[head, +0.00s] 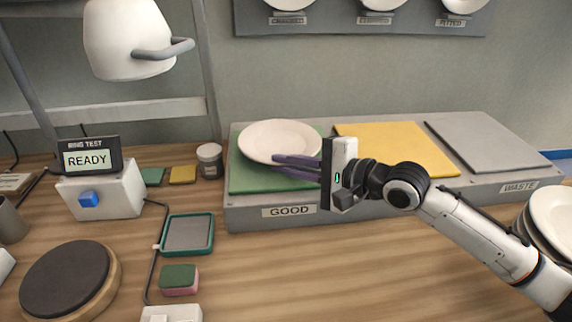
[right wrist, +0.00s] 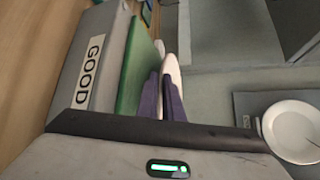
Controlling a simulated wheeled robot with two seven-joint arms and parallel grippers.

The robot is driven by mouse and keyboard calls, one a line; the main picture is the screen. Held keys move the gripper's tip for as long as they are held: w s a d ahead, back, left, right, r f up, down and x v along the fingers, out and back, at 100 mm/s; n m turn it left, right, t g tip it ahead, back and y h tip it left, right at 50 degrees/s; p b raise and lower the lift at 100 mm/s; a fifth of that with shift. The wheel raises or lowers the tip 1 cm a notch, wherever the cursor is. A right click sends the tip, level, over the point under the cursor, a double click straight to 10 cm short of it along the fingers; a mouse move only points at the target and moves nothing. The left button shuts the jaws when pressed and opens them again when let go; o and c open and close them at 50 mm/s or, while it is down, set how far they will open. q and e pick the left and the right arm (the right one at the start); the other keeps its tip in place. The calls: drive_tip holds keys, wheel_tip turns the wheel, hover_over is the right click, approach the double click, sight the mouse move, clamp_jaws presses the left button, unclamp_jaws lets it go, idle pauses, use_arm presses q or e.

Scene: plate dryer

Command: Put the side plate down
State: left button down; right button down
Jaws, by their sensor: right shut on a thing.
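The white side plate (head: 280,141) is over the green mat (head: 262,182) of the platform section labelled GOOD. My right gripper (head: 290,166) is shut on the plate's near edge, with its purple fingers pointing left. In the right wrist view, the plate (right wrist: 171,72) shows edge-on between the two fingers (right wrist: 162,98), close beside the green mat (right wrist: 137,75). I cannot tell whether the plate touches the mat. My left gripper is not in view.
A yellow mat (head: 400,146) and a grey mat (head: 486,140) marked WASTE lie to the right. A plate stack (head: 553,218) stands at the right edge. The ring tester (head: 100,192) reads READY. A jar (head: 210,160) stands left of the green mat.

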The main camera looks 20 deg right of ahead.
drive_tip(key=c, duration=2.2)
unclamp_jaws()
drive_tip(key=shift+b+v, duration=0.3)
drive_tip(key=shift+v, duration=5.65)
